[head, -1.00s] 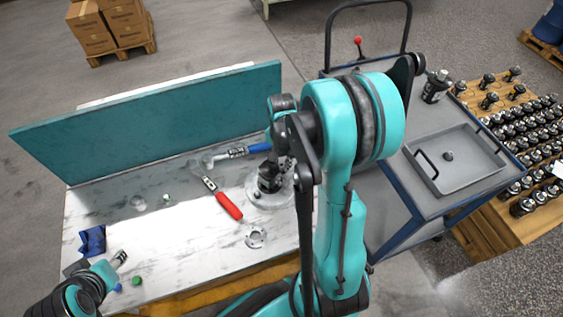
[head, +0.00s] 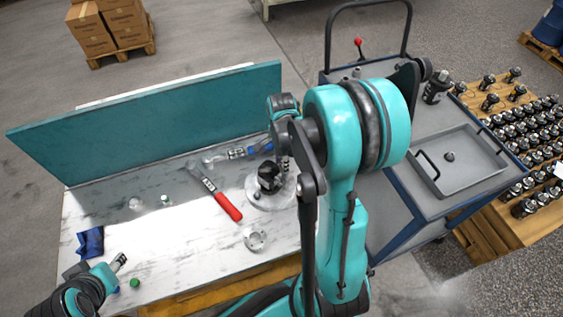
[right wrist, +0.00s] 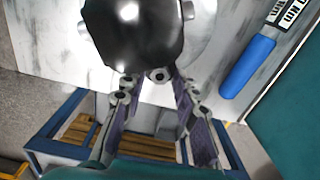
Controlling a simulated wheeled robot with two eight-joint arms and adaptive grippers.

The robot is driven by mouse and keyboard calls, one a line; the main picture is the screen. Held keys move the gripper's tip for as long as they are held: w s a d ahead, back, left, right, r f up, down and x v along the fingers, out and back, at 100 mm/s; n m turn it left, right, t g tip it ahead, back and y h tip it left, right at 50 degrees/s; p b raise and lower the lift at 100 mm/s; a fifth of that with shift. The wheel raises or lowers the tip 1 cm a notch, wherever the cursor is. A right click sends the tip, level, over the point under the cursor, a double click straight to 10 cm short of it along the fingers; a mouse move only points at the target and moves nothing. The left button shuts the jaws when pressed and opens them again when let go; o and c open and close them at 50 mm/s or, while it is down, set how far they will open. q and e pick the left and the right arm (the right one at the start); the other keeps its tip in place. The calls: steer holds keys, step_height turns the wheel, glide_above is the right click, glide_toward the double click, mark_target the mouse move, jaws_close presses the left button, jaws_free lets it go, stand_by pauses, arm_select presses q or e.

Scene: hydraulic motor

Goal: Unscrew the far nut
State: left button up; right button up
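The black hydraulic motor (head: 268,178) stands on a round light base (head: 257,195) on the marble-topped bench. In the right wrist view the motor (right wrist: 135,30) fills the top, and a small nut (right wrist: 158,75) shows at its lower edge. My right gripper (right wrist: 153,78) has its two fingers apart, with the nut between the tips; I cannot tell whether they touch it. In the head view my right gripper (head: 283,162) is just behind the motor, partly hidden by my arm. My left gripper (head: 119,263) is at the bench's near left, its fingers too small to read.
A flat ring (head: 255,241), a blue item (head: 90,241) and small caps lie on the bench. A teal panel (head: 150,125) borders the back; a trolley (head: 385,205) stands right.

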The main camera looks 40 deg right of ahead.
jaws_close()
steer(key=n, duration=0.4)
steer(key=shift+n, duration=0.8)
steer(key=n+b, duration=0.1)
steer(key=n, duration=0.3)
steer(key=shift+n, duration=0.3)
jaws_free()
